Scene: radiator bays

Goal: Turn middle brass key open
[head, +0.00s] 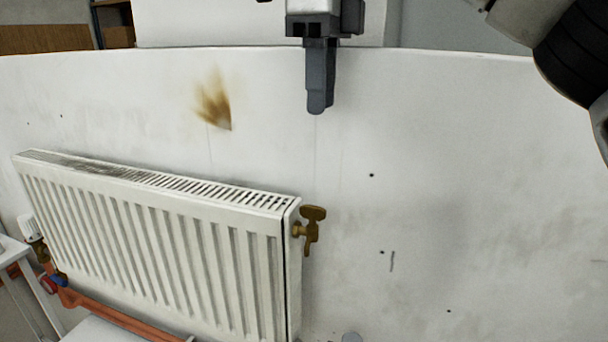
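A brass key (312,228) sits on the right end of a white panel radiator (160,235), near its top corner. Its flat head is uppermost and a narrower part hangs below. My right gripper (319,105) points down in front of the white wall, above the key in the picture and apart from it. Its fingers show as one dark grey shape, so I cannot tell whether they are shut or one hides the other. Nothing shows held at the tips. My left gripper is not in view.
A white valve head (27,227) and copper pipes (110,314) are at the radiator's lower left. The white wall (470,200) right of the key is bare, with small dark marks. A brown scorch stain (214,103) marks the wall above the radiator. White surfaces show at lower left.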

